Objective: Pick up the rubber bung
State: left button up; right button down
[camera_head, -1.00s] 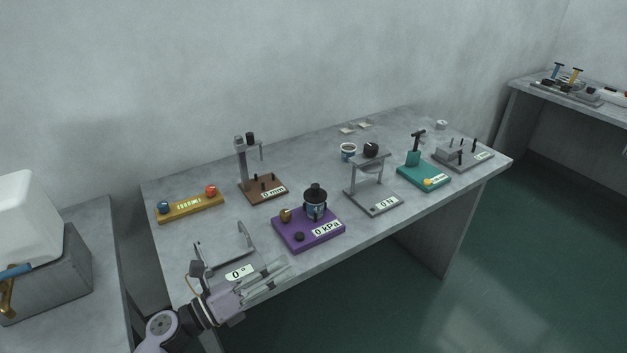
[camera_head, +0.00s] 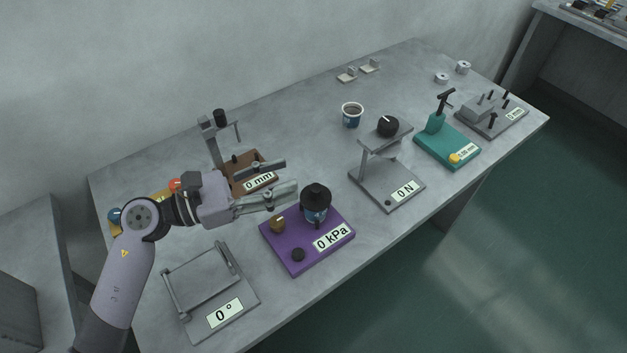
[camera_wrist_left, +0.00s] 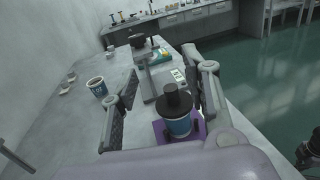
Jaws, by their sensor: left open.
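The rubber bung (camera_head: 316,194) is black with a narrower knob on top. It sits on the mouth of a blue-and-white cup (camera_head: 315,215) on the purple 0 kPa base (camera_head: 293,258). The bung also shows in the left wrist view (camera_wrist_left: 174,102), between the two fingers in the picture. My left gripper (camera_head: 289,176) is open and empty, its fingertips just left of and above the bung in the head view. I see no contact between them.
Left of the purple base lies the grey 0° fixture (camera_head: 207,287). The brown 0 mm stand (camera_head: 250,168) is partly behind my gripper. The grey 0 N press (camera_head: 385,190), another cup (camera_head: 352,115) and the green fixture (camera_head: 445,146) stand to the right.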

aim_at(314, 188)
pick_arm(q)
jog(key=f, duration=0.5)
jog(key=shift+s+f, duration=0.25)
jog(key=shift+w+d+f+p, duration=0.3)
jog(key=shift+w+d+f, duration=0.1)
jog(key=shift+d, duration=0.2)
jog(key=shift+w+d+r, duration=0.1)
jog(key=shift+d, duration=0.25)
jog(key=p+x, duration=0.1)
jog(key=x, duration=0.4)
jog(key=shift+p, duration=0.35)
jog(key=shift+w+d, duration=0.1)
jog(key=shift+d, duration=0.15)
pick_arm(e)
jog(key=shift+s+r, duration=0.85)
jog(key=shift+r, duration=0.25)
pick_arm(q)
jog(key=shift+c, duration=0.3)
jog(key=shift+c, duration=0.7)
grip_shut()
pick_arm(e)
jog(key=shift+w+a, duration=0.1)
jog(key=shift+w, duration=0.1)
